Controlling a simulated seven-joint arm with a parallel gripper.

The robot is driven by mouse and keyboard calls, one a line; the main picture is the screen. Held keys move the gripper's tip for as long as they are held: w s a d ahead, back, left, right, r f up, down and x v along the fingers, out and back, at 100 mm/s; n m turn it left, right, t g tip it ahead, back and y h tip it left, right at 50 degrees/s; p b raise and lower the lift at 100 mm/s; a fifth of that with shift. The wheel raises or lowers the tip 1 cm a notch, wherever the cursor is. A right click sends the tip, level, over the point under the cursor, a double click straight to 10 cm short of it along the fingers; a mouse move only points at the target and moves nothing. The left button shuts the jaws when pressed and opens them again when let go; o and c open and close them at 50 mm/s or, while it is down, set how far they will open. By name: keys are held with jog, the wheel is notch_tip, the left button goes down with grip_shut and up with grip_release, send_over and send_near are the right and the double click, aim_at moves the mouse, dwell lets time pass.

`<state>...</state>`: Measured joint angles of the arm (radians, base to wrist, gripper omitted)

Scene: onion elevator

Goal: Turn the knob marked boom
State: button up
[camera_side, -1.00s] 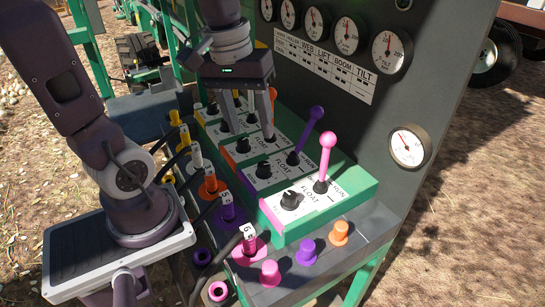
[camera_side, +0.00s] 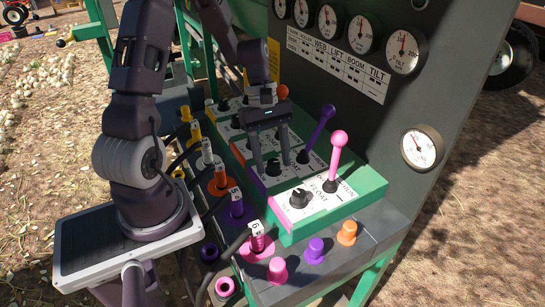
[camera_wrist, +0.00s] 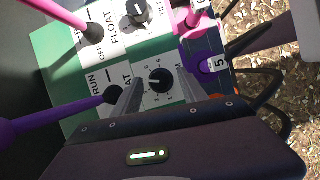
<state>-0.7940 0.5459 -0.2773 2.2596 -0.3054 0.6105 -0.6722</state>
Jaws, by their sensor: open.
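The boom knob (camera_side: 274,167) is a small black dial on the purple-edged section of the green control box. It also shows in the wrist view (camera_wrist: 160,80), its pointer over a number scale, with the label partly hidden. My gripper (camera_side: 272,162) is open and points down over this knob. In the wrist view the fingers of my gripper (camera_wrist: 158,88) stand on either side of the knob. I cannot tell whether they touch it. The purple lever (camera_side: 318,130) rises just right of the gripper.
The pink lever (camera_side: 337,150) and tilt knob (camera_side: 299,198) stand on the nearer section. Pink, purple and orange buttons (camera_side: 316,249) line the front shelf. Numbered cable plugs (camera_side: 236,203) run along the left. The gauge panel (camera_side: 335,75) rises behind.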

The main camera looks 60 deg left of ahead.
jog(key=shift+c, duration=0.2)
grip_shut()
jog(key=m, duration=0.2)
jog(key=m+g, duration=0.1)
jog(key=m, duration=0.1)
jog(key=shift+w+m+g+y, duration=0.15)
jog(key=shift+m+g+y, duration=0.15)
jog(key=shift+y, duration=0.1)
jog(key=shift+m+g+y, duration=0.3)
jog(key=shift+m+g, duration=0.2)
jog(key=shift+m, duration=1)
jog(key=shift+o, duration=0.2)
grip_release()
